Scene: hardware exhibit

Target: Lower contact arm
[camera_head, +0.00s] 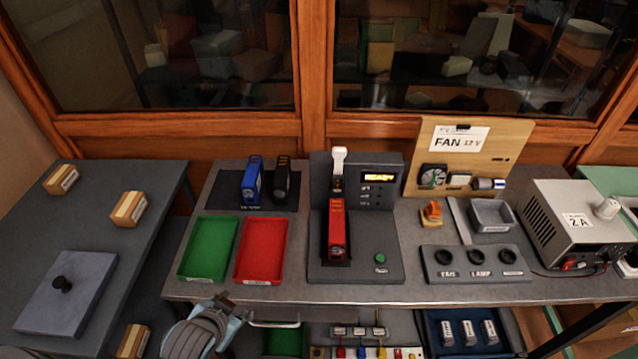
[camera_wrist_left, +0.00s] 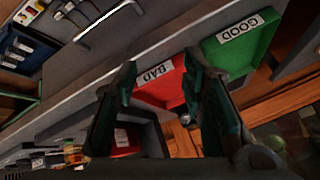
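The grey tester (camera_head: 392,222) stands mid-bench with a lit "READY" display. A red module (camera_head: 337,229) sits upright in its front bay. The contact arm (camera_head: 339,165) appears to be the white-topped lever behind the red module; it stands raised, with its lower end partly hidden. The tester also shows, with something red in it, in the wrist view (camera_wrist_left: 148,136). My right gripper is not in view.
Green GOOD (camera_head: 209,248) and red BAD (camera_head: 261,250) trays lie left of the tester. Blue (camera_head: 252,180) and black (camera_head: 281,182) modules stand behind them. A fan board (camera_head: 462,150), a knob panel (camera_head: 476,264) and a power supply (camera_head: 577,222) occupy the right.

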